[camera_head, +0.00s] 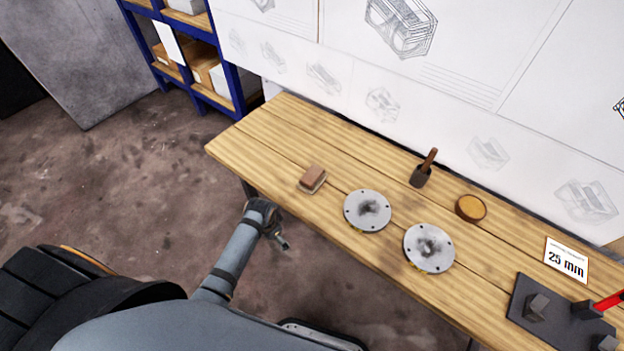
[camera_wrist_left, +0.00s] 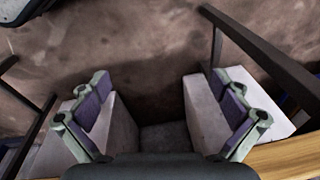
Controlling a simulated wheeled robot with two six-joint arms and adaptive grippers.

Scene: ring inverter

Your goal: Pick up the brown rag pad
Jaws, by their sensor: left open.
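The brown rag pad (camera_head: 313,176) is a small block with a brown top and a paler lower edge. It lies on the wooden table near the front edge, left of the two grey discs. My left gripper (camera_head: 279,240) is beside the table's front edge, apart from the pad and nearer to me. In the left wrist view the gripper (camera_wrist_left: 163,108) has its two fingers wide apart with nothing between them. The pad does not show in that view. My right gripper is in neither view.
The table's left end (camera_head: 262,133) is clear.

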